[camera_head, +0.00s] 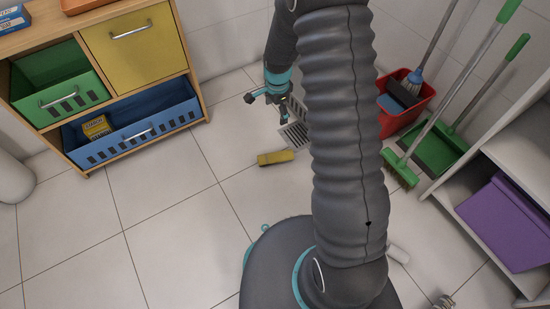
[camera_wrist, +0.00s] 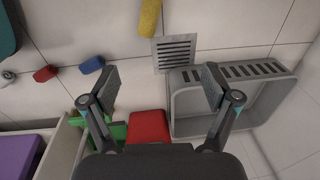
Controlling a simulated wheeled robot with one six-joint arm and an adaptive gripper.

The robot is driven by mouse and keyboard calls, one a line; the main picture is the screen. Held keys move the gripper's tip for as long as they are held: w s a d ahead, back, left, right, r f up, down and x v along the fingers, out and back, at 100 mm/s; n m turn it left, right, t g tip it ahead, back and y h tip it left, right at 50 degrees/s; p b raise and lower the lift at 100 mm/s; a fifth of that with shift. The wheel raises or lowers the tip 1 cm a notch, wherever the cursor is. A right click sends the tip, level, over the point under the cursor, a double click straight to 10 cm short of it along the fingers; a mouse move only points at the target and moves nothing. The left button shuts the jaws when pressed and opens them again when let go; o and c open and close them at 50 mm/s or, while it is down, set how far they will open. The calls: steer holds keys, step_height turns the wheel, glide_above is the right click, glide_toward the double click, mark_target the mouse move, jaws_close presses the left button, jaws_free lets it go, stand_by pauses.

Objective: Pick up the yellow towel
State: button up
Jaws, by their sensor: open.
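The yellow towel (camera_head: 276,157) looks like a small roll lying on the tiled floor, left of my arm in the head view. In the wrist view the yellow towel (camera_wrist: 150,17) is at the top edge, partly cut off, beyond my fingertips. My gripper (camera_wrist: 160,75) is open, with nothing between its fingers. In the head view my gripper (camera_head: 268,97) is small, up and slightly left of the towel, and apart from it.
A grey slotted crate (camera_wrist: 185,125) and a floor grate (camera_wrist: 175,53) lie near the towel. A wooden drawer unit (camera_head: 200,85) stands left. A red bucket (camera_head: 415,105), brooms and a shelf with a purple box (camera_head: 507,222) are right. Floor left of the towel is clear.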

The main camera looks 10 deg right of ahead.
mark_target(275, 155)
steer(key=f+m, duration=0.1)
steer(key=f, duration=0.6)
steer(key=f+m+b, duration=0.1)
steer(key=f, duration=0.7)
steer(key=f+m+g+b, duration=0.1)
steer(key=f, duration=0.7)
steer(key=shift+w+f, duration=0.2)
steer(key=shift+w, duration=0.1)
steer(key=shift+s+a+f+b, duration=0.1)
steer(key=shift+f+b, duration=0.2)
steer(key=shift+f, duration=1.15)
steer(key=shift+s+f+b, duration=0.1)
steer(key=shift+f+b, duration=0.2)
steer(key=shift+f, duration=1.15)
steer(key=c, duration=1.3)
